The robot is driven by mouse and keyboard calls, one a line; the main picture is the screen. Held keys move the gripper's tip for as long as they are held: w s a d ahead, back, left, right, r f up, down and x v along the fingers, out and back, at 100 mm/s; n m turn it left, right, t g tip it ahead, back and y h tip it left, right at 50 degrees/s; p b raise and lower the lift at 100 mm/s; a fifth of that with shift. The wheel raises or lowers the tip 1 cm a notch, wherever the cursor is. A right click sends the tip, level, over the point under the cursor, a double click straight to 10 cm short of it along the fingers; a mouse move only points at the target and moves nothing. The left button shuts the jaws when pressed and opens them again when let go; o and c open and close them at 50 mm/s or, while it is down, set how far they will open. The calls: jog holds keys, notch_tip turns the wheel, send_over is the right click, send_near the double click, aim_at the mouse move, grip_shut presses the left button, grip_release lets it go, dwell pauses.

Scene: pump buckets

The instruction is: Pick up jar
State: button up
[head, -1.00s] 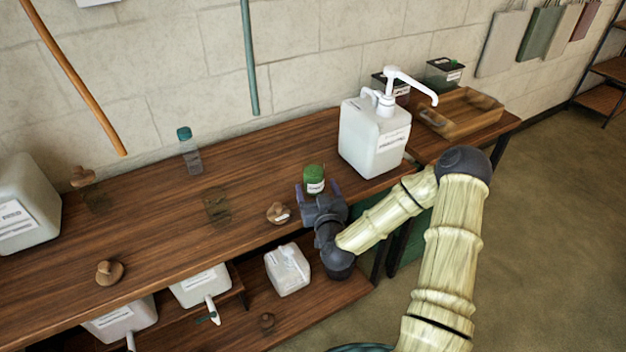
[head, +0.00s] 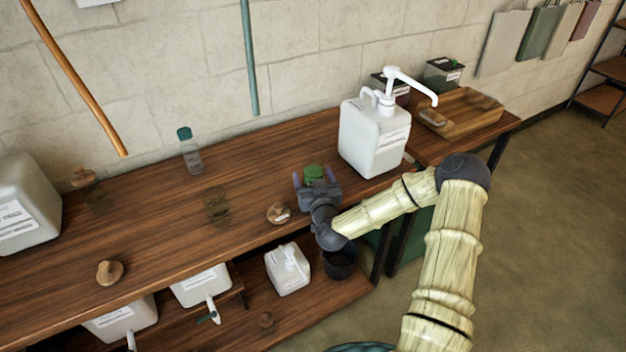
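A small jar with a green lid (head: 314,172) stands upright near the front edge of the wooden bench, left of the big white pump container. My gripper (head: 314,177) is open, with one finger on the left of the jar and one on the right. Small gaps seem to show between the fingers and the lid. The gripper's dark body hides most of the jar below its lid. Whether the fingers touch the jar lower down is hidden.
The white pump container (head: 375,137) stands close right of my gripper. A clear teal-capped bottle (head: 191,155) stands further back. A wooden tray (head: 462,118) lies at the right. A dark pot (head: 340,263) is below.

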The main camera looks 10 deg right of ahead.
jog(key=c, duration=1.3)
jog(key=shift+r, duration=0.15)
notch_tip(320, 180, up, 10)
jog(key=p, duration=0.1)
